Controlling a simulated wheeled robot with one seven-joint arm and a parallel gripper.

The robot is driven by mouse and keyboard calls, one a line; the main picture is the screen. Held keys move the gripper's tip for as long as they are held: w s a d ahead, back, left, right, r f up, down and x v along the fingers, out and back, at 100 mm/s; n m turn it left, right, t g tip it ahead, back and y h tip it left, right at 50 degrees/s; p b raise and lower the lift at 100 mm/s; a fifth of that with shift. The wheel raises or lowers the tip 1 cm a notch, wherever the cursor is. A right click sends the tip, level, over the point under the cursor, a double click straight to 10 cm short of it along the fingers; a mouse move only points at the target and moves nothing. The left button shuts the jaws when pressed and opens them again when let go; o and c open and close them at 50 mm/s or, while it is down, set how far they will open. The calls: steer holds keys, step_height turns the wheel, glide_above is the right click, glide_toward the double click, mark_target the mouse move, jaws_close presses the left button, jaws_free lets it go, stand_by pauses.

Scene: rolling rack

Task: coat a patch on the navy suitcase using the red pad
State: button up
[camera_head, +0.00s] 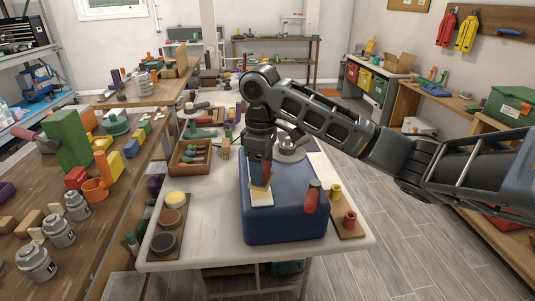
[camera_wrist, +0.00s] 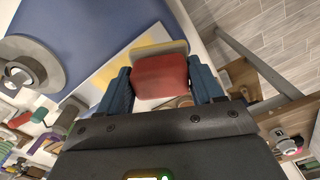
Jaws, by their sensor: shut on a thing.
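The navy suitcase (camera_head: 285,218) lies flat on the white workbench, and it fills the upper left of the wrist view (camera_wrist: 90,35). A white patch (camera_head: 261,201) lies on its top; the wrist view shows the patch (camera_wrist: 98,75) partly yellow. My gripper (camera_head: 261,174) points down over the patch, its blue fingers shut on both sides of the red pad (camera_wrist: 160,76). The pad's tan underside (camera_head: 260,189) is at the patch, seemingly touching it. The pad and fingers hide part of the patch.
A red cylinder with a dark top (camera_head: 312,196) stands at the suitcase's right side. A grey round object (camera_head: 291,148) is behind. A tray of round pots (camera_head: 157,222) lies left, beside a wooden box (camera_head: 190,158). A small board (camera_head: 345,232) holds yellow and red pieces at right.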

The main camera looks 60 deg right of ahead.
steer(key=shift+r+p, duration=0.35)
steer(key=shift+r, duration=0.65)
